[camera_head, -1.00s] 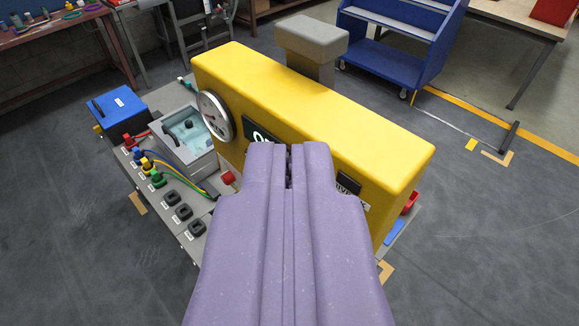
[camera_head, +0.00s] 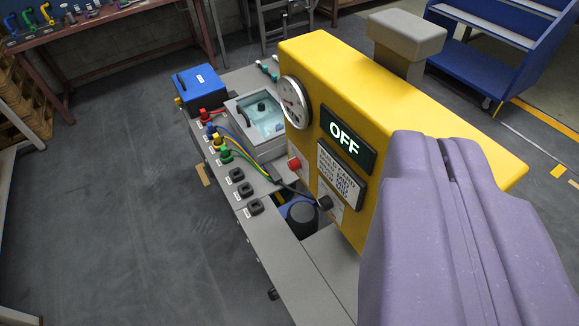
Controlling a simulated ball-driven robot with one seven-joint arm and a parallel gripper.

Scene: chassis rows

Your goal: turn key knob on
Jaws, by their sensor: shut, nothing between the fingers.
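The yellow machine housing (camera_head: 405,110) stands on a grey bench. Its front panel carries a lit display (camera_head: 346,138) reading OFF and a white text label (camera_head: 340,176). Below the label is a small plate with a black knob (camera_head: 325,203), which looks like the key knob; its turned angle is too small to read. A red button (camera_head: 294,164) is to its upper left. My purple gripper (camera_head: 443,150) fills the lower right, shut and empty. It is to the right of the knob and apart from it in the picture, and hides the right part of the panel.
A round gauge (camera_head: 295,102) sits on the housing's left end. A clear-lidded box (camera_head: 262,117), a blue box (camera_head: 200,88), coloured cable plugs and black switches (camera_head: 245,189) occupy the bench top (camera_head: 275,245). Open floor (camera_head: 120,190) lies at left.

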